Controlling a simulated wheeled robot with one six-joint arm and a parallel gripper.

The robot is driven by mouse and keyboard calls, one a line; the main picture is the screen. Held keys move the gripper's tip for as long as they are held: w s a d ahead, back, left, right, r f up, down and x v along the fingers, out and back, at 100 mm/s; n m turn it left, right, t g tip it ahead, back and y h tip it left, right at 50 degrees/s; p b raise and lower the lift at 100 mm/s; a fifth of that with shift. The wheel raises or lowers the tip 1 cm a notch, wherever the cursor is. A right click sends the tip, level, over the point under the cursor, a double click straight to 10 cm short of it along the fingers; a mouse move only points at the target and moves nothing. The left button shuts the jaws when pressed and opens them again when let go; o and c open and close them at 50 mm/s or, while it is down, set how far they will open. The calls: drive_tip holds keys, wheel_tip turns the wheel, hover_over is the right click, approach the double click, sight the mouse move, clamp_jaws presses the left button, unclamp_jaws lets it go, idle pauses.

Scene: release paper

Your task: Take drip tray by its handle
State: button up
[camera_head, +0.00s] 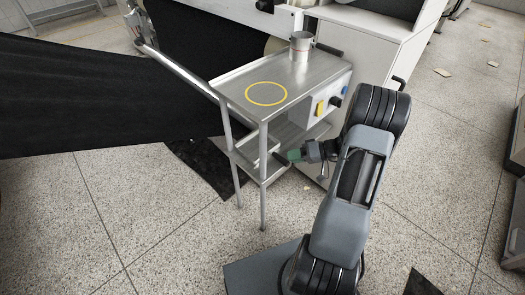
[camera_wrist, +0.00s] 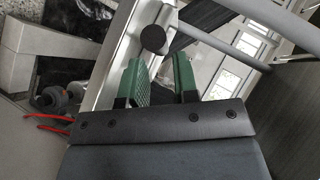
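A metal stand (camera_head: 225,82) holds a shallow metal piece on its lower level, which looks like the drip tray (camera_head: 258,148); its outline is partly hidden by the stand's legs and upper top. My gripper (camera_head: 291,156) reaches in from the right, beside the stand's lower level. In the wrist view the green fingers of my gripper (camera_wrist: 160,82) are apart with nothing between them. A dark round knob (camera_wrist: 153,38), possibly the end of the tray's handle, shows just beyond the fingertips, in line with the gap. I cannot tell its exact distance.
A metal cup (camera_head: 301,46) stands on the stand's top, near a yellow ring (camera_head: 266,94). Yellow and blue controls (camera_head: 320,107) are on the stand's right side, close above my gripper. A black sheet (camera_head: 90,95) spans the left. The speckled floor in front (camera_head: 150,220) is clear.

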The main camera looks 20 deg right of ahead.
sight(281, 158)
drive_tip(key=shift+b+x, duration=0.8)
drive_tip(key=shift+x, duration=1.8)
drive_tip(key=shift+f, duration=0.1)
clamp_jaws()
